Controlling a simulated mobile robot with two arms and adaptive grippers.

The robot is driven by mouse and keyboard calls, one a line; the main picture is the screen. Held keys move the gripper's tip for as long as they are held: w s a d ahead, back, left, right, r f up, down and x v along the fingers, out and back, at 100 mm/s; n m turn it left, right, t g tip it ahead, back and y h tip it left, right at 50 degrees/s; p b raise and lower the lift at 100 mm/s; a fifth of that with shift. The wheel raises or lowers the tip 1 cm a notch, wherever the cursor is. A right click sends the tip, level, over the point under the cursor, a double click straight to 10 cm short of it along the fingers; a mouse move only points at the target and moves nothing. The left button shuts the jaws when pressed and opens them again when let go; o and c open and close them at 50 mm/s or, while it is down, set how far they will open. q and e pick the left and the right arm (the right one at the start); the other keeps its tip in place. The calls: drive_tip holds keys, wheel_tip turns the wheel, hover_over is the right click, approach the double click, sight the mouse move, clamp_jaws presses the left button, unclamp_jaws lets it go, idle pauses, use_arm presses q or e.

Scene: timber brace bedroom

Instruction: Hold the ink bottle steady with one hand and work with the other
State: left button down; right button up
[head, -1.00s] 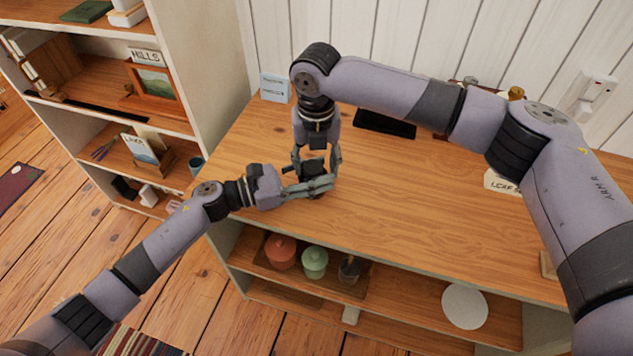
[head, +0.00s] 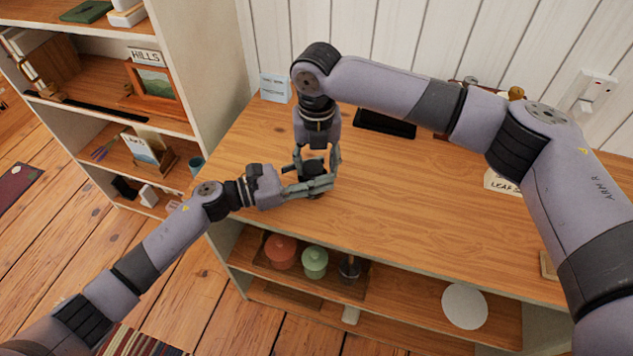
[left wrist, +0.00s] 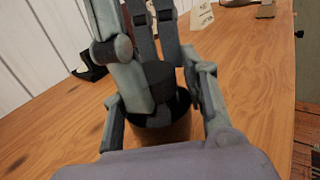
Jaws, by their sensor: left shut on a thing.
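The ink bottle (head: 312,169) is a small dark thing on the left part of the wooden desk top, mostly hidden by my grippers. In the left wrist view its round dark body (left wrist: 158,108) and narrower dark cap (left wrist: 158,74) show upright. My left gripper (head: 321,186) reaches in from the left and is shut on the bottle, one finger on each side low down. My right gripper (head: 317,165) points straight down over the bottle, with fingers on either side of the cap. Whether they press on the cap I cannot tell.
The desk top (head: 420,215) is clear in the middle. A blue card (head: 275,87), a black flat thing (head: 385,123) and a lettered card (head: 502,182) stand or lie toward the back and right. Jars (head: 281,250) sit on the shelf below. A bookcase (head: 203,70) stands left.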

drive_tip(key=shift+o, duration=1.1)
drive_tip(key=shift+d, duration=0.15)
drive_tip(key=shift+s+a+r, duration=0.1)
drive_tip(key=shift+r, duration=1.05)
drive_tip(key=shift+s+a+r, duration=0.1)
drive_tip(key=shift+r, duration=1.05)
drive_tip(key=shift+w, duration=0.1)
drive_tip(key=shift+c, duration=0.3)
